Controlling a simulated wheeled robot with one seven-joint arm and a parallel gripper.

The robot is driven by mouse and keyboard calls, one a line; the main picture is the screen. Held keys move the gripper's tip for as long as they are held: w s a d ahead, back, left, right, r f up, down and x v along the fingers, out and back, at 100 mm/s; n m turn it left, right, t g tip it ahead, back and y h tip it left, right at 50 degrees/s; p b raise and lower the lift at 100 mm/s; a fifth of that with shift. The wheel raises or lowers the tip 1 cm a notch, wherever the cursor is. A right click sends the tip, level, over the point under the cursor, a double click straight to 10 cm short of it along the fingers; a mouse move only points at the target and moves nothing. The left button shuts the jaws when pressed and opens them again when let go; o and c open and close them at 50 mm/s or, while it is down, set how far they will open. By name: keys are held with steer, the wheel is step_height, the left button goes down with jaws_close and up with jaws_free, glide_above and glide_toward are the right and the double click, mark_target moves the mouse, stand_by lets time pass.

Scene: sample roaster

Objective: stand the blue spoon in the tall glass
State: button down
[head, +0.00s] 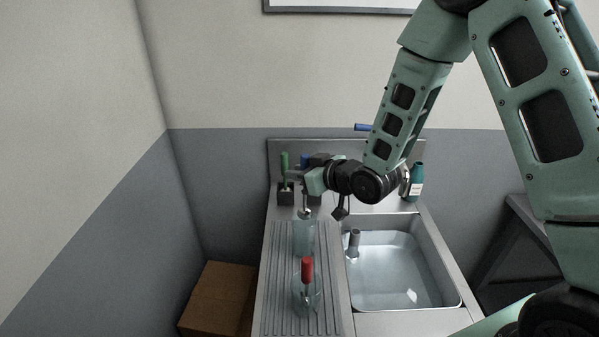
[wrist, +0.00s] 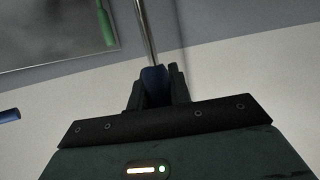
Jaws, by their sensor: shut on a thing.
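My gripper (head: 302,178) is shut on the blue handle of the spoon; the blue handle (wrist: 153,82) shows between the fingers in the wrist view. Its metal shaft (wrist: 146,25) runs on from the handle. In the head view, the blue handle's top (head: 304,160) shows above the fingers, and the metal end (head: 305,213) hangs down. The clear tall glass (head: 303,238) stands on the ribbed drainboard below my gripper. The spoon's lower end is at the glass's mouth in the picture; I cannot tell whether it is inside the rim.
A second glass (head: 307,299) with a red-handled utensil (head: 307,268) stands in front on the drainboard (head: 281,285). A dark holder (head: 285,196) with a green-handled utensil (head: 285,161) is behind left. The sink (head: 395,275) lies right, with a teal bottle (head: 416,182) behind it.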

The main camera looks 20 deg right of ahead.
step_height(320, 180, down, 11)
steer(key=b, duration=0.9)
steer(key=shift+r+b, duration=0.2)
steer(key=shift+b, duration=0.1)
steer(key=c, duration=1.2)
jaws_free()
steer(key=p+v, duration=0.7)
steer(key=v, duration=0.2)
steer(key=shift+d+r+p, duration=0.2)
steer(key=shift+r+p, duration=0.1)
steer(key=shift+r, duration=0.15)
